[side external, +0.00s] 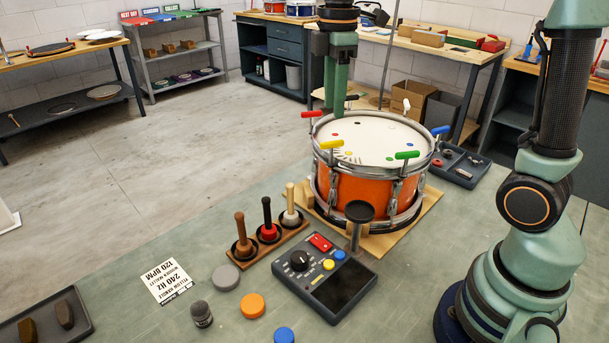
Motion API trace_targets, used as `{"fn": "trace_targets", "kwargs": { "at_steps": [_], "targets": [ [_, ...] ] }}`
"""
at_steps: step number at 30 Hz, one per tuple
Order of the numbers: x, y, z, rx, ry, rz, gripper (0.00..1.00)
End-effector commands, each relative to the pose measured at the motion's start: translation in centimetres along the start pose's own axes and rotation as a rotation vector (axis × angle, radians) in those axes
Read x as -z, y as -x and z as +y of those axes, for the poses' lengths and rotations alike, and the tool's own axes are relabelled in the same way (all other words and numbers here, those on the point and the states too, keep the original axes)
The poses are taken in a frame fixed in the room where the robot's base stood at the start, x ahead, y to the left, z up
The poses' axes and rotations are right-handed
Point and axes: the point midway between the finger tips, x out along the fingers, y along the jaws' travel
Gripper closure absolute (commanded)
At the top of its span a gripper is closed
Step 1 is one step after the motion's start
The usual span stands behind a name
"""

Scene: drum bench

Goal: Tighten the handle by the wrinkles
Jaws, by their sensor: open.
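An orange snare drum (362,188) with a white head (375,138) stands on a wooden board. T-shaped handles sit around its rim: red (312,114), yellow (331,145), green (407,155), blue (440,130) and white (407,105). My gripper (334,112) points down over the back left of the drum, between the red and white handles in the picture. It is open and appears empty. Its exact height above the head is hard to tell.
A control box (325,284) with a knob, buttons and a dark round pad on a post stands before the drum. A rack (268,240) holds three mallets. A printed card (168,281), coloured discs and trays lie around.

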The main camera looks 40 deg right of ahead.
Motion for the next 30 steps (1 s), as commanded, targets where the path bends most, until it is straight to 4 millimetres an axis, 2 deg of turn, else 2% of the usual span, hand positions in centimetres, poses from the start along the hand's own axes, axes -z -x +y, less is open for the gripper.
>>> {"fn": "trace_targets", "kwargs": {
  "at_steps": [1, 6, 12, 18, 25, 26, 27, 29, 30],
  "targets": [
    [-0.1, -1.1, -0.1, 0.005, 0.000, -0.002, 0.55],
    [0.0, -4.4, -0.1, 0.004, -0.001, -0.002, 0.55],
    [0.0, -7.0, -0.1, 0.002, -0.002, -0.001, 0.55],
    [0.0, -8.0, 0.0, -0.001, -0.002, 0.000, 0.55],
    [0.0, -8.0, 0.0, -0.001, -0.002, 0.001, 0.55],
    [0.0, -8.0, 0.0, -0.001, -0.002, 0.001, 0.59],
    [0.0, -8.0, 0.0, -0.001, -0.002, 0.001, 0.74],
    [0.0, -8.0, 0.0, -0.001, -0.002, 0.001, 0.97],
    [0.0, -8.0, 0.0, -0.001, -0.002, 0.001, 1.00]
  ]
}}
